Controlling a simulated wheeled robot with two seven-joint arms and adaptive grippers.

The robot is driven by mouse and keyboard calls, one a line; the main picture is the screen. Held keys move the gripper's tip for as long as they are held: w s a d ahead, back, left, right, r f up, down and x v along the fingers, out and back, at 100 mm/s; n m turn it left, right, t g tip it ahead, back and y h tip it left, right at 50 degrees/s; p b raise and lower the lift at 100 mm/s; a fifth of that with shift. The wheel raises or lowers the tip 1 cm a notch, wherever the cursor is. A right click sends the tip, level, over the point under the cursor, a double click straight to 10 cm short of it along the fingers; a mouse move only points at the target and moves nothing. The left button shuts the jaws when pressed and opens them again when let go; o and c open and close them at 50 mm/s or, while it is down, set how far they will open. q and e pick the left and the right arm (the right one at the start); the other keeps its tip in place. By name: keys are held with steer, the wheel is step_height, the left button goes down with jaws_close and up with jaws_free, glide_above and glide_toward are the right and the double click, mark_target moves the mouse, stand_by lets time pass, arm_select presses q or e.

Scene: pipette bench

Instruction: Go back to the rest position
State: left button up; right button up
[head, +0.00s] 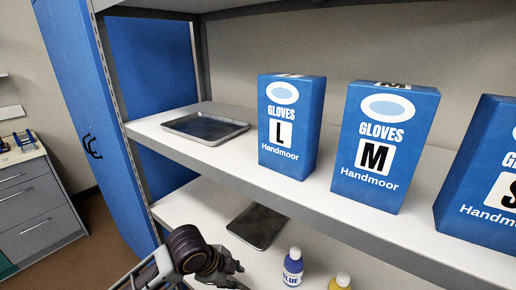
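My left gripper (228,271) shows at the bottom of the head view, left of the middle. It is dark and partly cut off by the lower edge, in front of the lower shelf. Its fingertips are small and partly hidden by the wrist, so I cannot tell whether it is open or shut. I see nothing clearly held in it. My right gripper is not in view.
A shelf rack (345,222) holds blue glove boxes marked L (290,125), M (385,145) and S (485,175), and a metal tray (205,128). Below are a dark tray (257,226), a blue-labelled bottle (293,267) and a yellow-capped bottle (341,282). A drawer cabinet (38,205) stands left.

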arm_select(q)
steer(key=s+a+f+n+y, duration=0.2)
steer(key=s+a+f+n, duration=0.35)
steer(key=a+n, duration=0.3)
steer(key=s+a+f+n+y, duration=0.1)
steer(key=s+a+f+n, duration=0.4)
steer(key=s+a+n, duration=0.3)
step_height(320, 180, down, 33)
steer(key=s+n+g, duration=0.1)
steer(key=s+a+f, duration=0.3)
steer(key=s+f, duration=0.6)
steer(key=s, duration=0.1)
steer(key=s+a+f+g+y, duration=0.1)
steer(key=s+a+f, duration=0.3)
steer(key=s+f, duration=0.6)
steer(key=shift+s+f, duration=0.15)
steer(key=shift+s, duration=0.55)
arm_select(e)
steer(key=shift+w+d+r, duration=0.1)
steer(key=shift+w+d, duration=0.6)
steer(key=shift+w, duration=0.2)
